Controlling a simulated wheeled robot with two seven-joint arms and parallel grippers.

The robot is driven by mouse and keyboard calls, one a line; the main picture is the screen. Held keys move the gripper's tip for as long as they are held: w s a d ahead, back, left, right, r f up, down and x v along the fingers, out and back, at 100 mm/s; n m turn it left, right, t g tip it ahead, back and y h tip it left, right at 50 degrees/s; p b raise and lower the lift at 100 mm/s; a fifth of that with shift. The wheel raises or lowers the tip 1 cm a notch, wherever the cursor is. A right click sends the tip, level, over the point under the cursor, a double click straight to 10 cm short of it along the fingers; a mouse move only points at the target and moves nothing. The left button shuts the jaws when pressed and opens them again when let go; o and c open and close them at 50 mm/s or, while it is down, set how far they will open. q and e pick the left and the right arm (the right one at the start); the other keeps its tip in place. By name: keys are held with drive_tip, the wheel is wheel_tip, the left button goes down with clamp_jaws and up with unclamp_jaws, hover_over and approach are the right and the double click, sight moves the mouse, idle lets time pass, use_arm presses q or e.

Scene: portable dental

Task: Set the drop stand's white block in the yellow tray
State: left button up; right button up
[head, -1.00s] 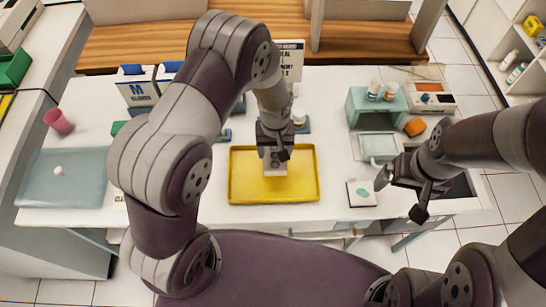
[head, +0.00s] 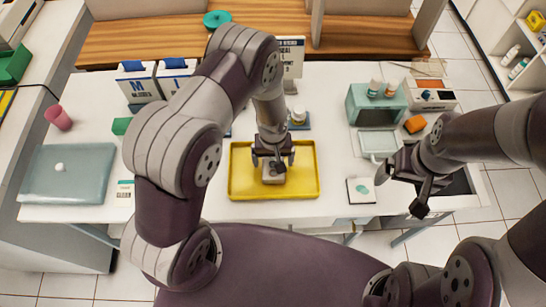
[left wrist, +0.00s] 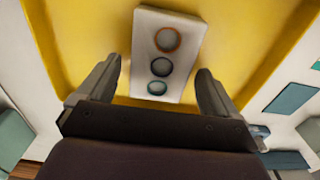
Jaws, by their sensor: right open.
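The white block (head: 272,177) rests in the yellow tray (head: 239,188), near its middle. In the left wrist view the block (left wrist: 152,28) shows three rings, orange, dark and teal, on its top face, with the yellow tray (left wrist: 80,30) around it. My left gripper (head: 273,163) is open above the block. In the left wrist view its fingers (left wrist: 158,66) stand apart on either side of the block's near end, with gaps visible. My right gripper (head: 402,192) is open and empty at the right, beyond the tray.
A white pad with a teal mark (head: 361,191) lies right of the tray. A teal box (head: 375,105) with bottles on top stands behind it, near an orange block (head: 415,124). A blue-grey case (head: 68,175) and a pink cup (head: 58,119) are at the left.

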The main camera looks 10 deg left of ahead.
sight(272, 163)
use_arm(q)
wheel_tip(272, 163, up, 13)
drive_tip(key=b, duration=0.1)
drive_tip(key=s+a+r+m+t, duration=0.1)
drive_tip(key=s+a+r+m, duration=0.2)
drive_tip(key=s+a+r, duration=0.4)
drive_tip(key=s+r, duration=0.1)
drive_tip(key=s, duration=0.2)
drive_tip(key=shift+r, duration=0.15)
